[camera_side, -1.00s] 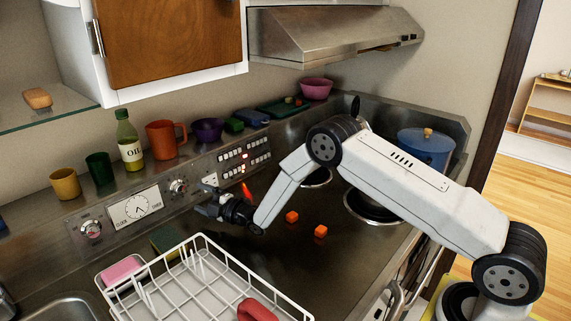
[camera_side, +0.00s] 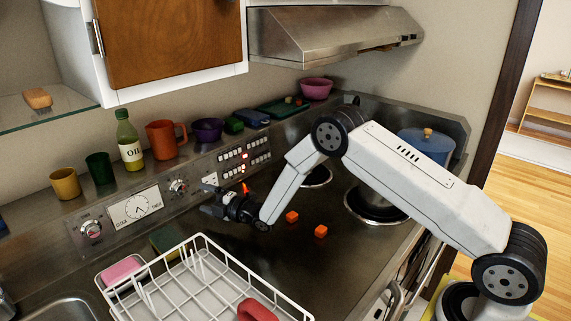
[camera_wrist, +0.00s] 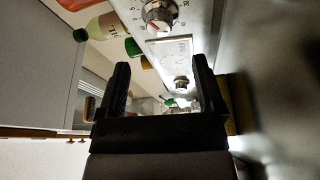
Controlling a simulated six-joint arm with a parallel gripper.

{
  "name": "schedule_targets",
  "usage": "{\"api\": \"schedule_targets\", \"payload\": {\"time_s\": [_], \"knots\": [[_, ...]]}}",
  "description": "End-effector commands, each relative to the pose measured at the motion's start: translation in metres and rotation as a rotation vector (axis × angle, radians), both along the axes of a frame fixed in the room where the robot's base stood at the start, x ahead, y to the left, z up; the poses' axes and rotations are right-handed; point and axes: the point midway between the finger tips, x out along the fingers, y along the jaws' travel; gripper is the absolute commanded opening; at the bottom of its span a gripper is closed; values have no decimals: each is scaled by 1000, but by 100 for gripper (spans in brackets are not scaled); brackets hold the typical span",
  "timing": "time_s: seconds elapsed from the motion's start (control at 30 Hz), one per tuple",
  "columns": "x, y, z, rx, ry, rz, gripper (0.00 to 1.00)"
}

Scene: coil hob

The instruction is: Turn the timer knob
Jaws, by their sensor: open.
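The control panel has two round knobs. One knob (camera_side: 178,186) is right of the white clock dial (camera_side: 136,206), and the other knob (camera_side: 91,229) is left of it. I cannot read which is the timer knob. In the wrist view the nearer knob (camera_wrist: 158,14), with a red mark and a numbered scale, is at the top, beyond the fingertips. The farther knob (camera_wrist: 181,83) shows between the fingers. My gripper (camera_side: 207,204) is open and empty, in front of the panel and right of the nearer knob, apart from both knobs.
A white dish rack (camera_side: 205,285) stands at the front left, below the panel. Two orange cubes (camera_side: 292,216) (camera_side: 320,231) lie on the hob. An oil bottle (camera_side: 129,142), an orange mug (camera_side: 163,140) and other cups line the ledge above the panel.

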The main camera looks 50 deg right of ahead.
Motion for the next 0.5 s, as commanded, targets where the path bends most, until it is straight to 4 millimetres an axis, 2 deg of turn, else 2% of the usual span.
{"api": "schedule_targets", "payload": {"time_s": [0.3, 0.5], "knots": [[4, -1, 18, -483, 4, 54, 86], [3, -4, 25, -728, 0, 96, 86]]}}
